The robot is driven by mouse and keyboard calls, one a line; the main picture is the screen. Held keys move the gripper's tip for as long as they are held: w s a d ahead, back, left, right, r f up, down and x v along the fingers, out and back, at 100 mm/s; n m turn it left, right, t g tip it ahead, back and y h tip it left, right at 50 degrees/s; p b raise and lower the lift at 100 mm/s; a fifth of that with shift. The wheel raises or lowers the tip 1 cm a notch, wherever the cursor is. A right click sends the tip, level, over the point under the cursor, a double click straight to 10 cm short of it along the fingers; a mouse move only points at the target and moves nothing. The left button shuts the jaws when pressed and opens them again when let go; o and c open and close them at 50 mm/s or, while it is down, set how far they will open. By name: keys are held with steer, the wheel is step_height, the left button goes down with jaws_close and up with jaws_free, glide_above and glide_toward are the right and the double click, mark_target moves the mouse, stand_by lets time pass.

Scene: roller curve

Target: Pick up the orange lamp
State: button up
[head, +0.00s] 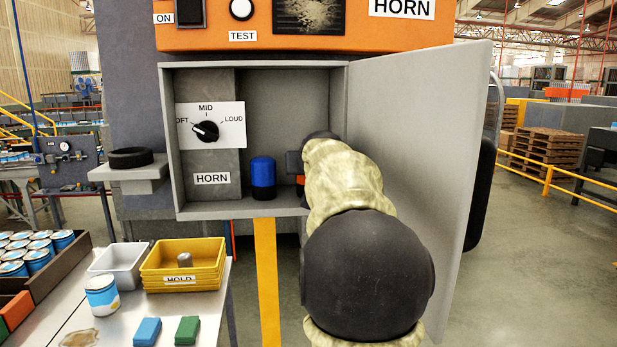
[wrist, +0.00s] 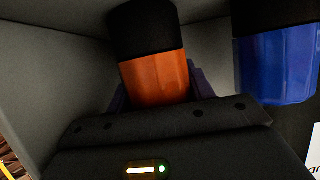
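The orange lamp (wrist: 155,76), with a black end, lies between the two dark fingers of my gripper (wrist: 157,88) in the wrist view. The fingers are close along both its sides; I cannot tell whether they press on it. In the head view my gripper (head: 294,163) is inside the grey open box, and my arm hides most of the lamp; only a small orange patch (head: 300,180) shows. A blue lamp (head: 263,172) with a black base stands upright on the box floor, left of my gripper. It also shows at right in the wrist view (wrist: 278,65).
The grey box's door (head: 440,150) stands open just right of my arm. A dial panel (head: 210,126) and HORN label are on the left inside. A table with a yellow HOLD tray (head: 183,278), a can (head: 102,296) and two small blocks is at lower left.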

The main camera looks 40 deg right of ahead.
steer(key=c, duration=0.5)
steer(key=shift+r, duration=0.1)
steer(key=shift+s+a+r+b, duration=0.1)
steer(key=shift+a+b, duration=0.05)
steer(key=shift+b, duration=0.4)
step_height(320, 180, up, 7)
steer(key=shift+f+b, duration=0.2)
steer(key=shift+b, duration=0.2)
steer(key=s+a+b, duration=0.4)
steer(key=s+a, duration=0.1)
steer(key=a, duration=0.3)
steer(key=s+a+b, duration=0.4)
steer(key=s+a, duration=0.1)
steer(key=a, duration=0.4)
